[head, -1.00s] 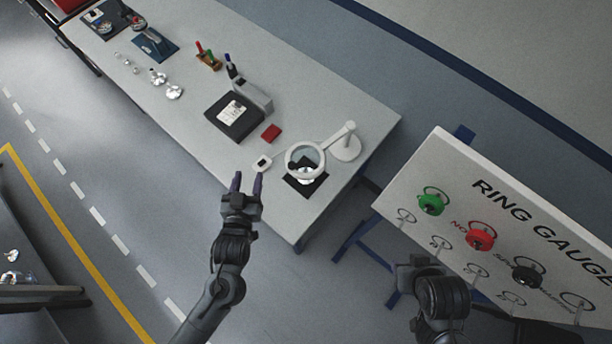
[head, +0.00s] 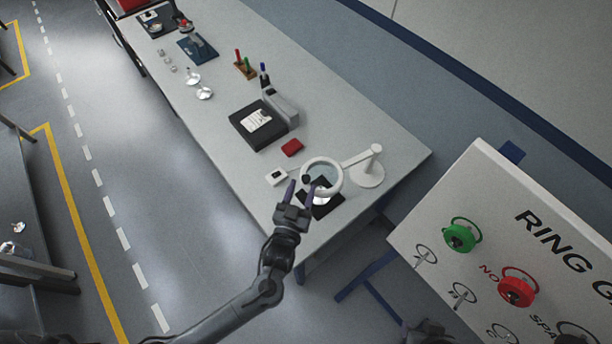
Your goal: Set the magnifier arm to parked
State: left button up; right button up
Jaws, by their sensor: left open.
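The magnifier arm is a white ring lens (head: 321,162) on a thin arm that runs right to a white post and round base (head: 367,176) near the table's right end. The ring stands over a black mat (head: 323,208) with a shiny metal part on it. My left gripper (head: 300,186) is open, with its fingertips at the ring's lower left edge. I cannot tell whether they touch the ring. My right gripper is not clearly seen; only a dark part of my right arm shows at the bottom edge.
A ring gauge board (head: 480,215) with green and red gauges stands at the right.

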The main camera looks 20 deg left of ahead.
aim_at(306, 178)
pick_arm(q)
jog(key=shift+w+a, duration=0.2)
jog(key=shift+w, duration=2.15)
jog(key=shift+r, duration=0.1)
grip_shut()
